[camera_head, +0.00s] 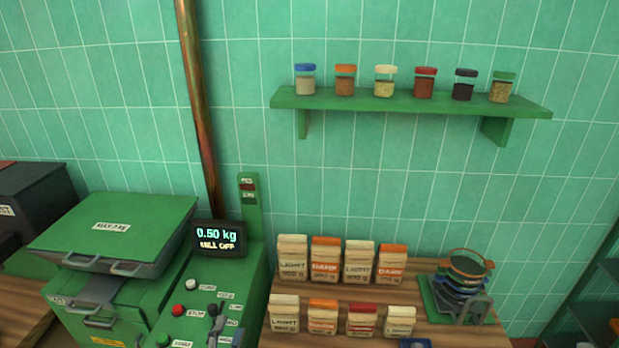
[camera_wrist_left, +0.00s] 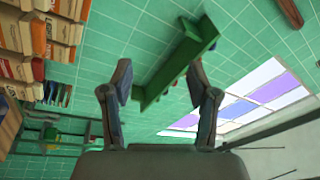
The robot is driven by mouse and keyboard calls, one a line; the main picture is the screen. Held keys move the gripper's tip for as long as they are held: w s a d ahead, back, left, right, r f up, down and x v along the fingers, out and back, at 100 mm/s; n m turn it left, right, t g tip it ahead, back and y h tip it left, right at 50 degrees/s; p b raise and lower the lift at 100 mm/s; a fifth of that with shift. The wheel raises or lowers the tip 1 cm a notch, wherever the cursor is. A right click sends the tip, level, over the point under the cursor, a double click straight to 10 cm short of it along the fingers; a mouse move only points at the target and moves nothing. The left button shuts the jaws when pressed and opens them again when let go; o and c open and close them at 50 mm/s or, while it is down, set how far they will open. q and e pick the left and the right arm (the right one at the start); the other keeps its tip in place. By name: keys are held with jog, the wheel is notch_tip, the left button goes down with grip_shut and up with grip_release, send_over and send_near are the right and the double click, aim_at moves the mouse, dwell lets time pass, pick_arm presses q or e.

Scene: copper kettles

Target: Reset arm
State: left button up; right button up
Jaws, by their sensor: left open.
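My left gripper (camera_wrist_left: 160,80) shows clearly in the left wrist view. Its two dark, jointed fingers stand wide apart with nothing between them. The green shelf (camera_wrist_left: 180,65) and tiled wall lie well behind the fingers. In the head view, small dark shapes stand over the green machine's control panel at the bottom; I cannot tell whether they are my left fingertips or levers. My right gripper is not in view.
Paper bags (camera_head: 293,259) stand in two rows on a wooden table, beside a stack of sieves (camera_head: 466,280). Several spice jars (camera_head: 424,83) line the wall shelf (camera_head: 400,101). A green machine (camera_head: 115,230) with a display (camera_head: 217,238) reading 0.50 kg stands left.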

pick_arm(q)
jog(key=s+a+f+n+g+y, duration=0.25)
jog(key=s+f+n+g, duration=0.2)
jog(key=f, duration=0.45)
jog(key=s+a+f+n+g+y, duration=0.25)
jog(key=s+f+n+g, duration=0.2)
jog(key=f, duration=0.45)
jog(key=s+d+f+n+g+h, duration=0.15)
jog(key=s+f+g, duration=0.25)
jog(key=s, duration=0.4)
jog(key=s+d+f+n+g, duration=0.25)
jog(key=s+f, duration=0.25)
jog(key=s, duration=0.3)
notch_tip(320, 180, down, 25)
jog(key=s+g, duration=0.2)
jog(key=s+a+f, duration=0.2)
jog(key=s+f, duration=0.7)
jog(key=s+a+f+g+b, duration=0.1)
jog(key=s+a+f, duration=0.1)
jog(key=s+f, duration=0.7)
jog(key=shift+s+f+m, duration=0.15)
jog(key=shift+s+m, duration=0.1)
jog(key=shift+m, duration=0.15)
